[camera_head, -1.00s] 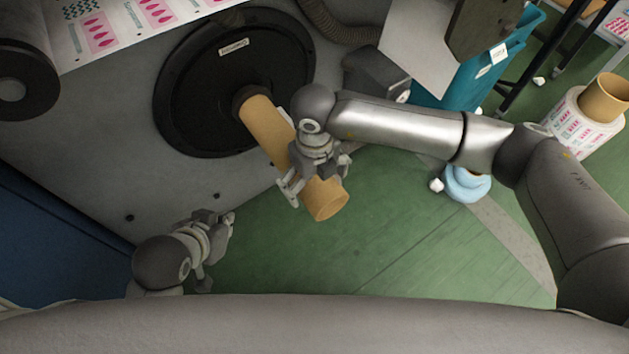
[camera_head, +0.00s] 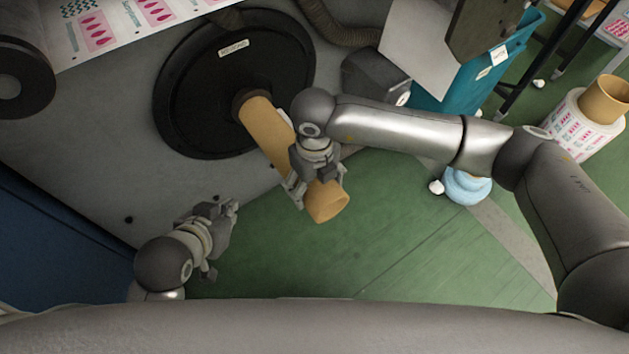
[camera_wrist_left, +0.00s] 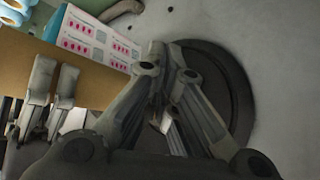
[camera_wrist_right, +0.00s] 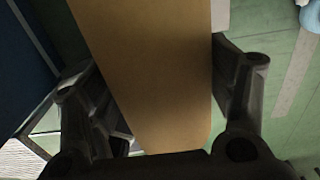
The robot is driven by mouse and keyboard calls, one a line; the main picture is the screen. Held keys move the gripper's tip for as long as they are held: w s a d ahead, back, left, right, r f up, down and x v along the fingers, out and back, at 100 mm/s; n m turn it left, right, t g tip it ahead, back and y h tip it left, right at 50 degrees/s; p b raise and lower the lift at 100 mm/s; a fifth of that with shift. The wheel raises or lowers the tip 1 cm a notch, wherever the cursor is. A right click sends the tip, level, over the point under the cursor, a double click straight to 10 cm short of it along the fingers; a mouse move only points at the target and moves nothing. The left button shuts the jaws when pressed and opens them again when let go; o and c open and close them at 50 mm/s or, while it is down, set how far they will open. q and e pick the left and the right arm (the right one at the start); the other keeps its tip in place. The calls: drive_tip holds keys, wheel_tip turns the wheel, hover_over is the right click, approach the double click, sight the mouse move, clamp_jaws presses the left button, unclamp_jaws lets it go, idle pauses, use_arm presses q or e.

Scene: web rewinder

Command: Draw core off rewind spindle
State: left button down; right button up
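The core (camera_head: 264,130) is a tan cardboard tube. Its inner end sits at the hub of the rewind spindle (camera_head: 240,98), in front of a round black plate (camera_head: 190,95), and its free end points toward me. My right gripper (camera_head: 318,190) has its fingers on both sides of the core near the free end. In the right wrist view the core (camera_wrist_right: 155,70) fills the space between the fingers, with little or no gap. My left gripper (camera_head: 228,238) is empty, low and left of the core; its fingertips (camera_wrist_left: 165,58) are together in the left wrist view.
A grey machine panel (camera_head: 90,150) backs the spindle, with a dark roller (camera_head: 25,80) and printed web (camera_head: 105,25) at upper left. A teal bin (camera_head: 480,75) and a printed roll (camera_head: 580,125) stand at right. Green floor (camera_head: 370,240) is open below the core.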

drive_tip(key=c, duration=0.5)
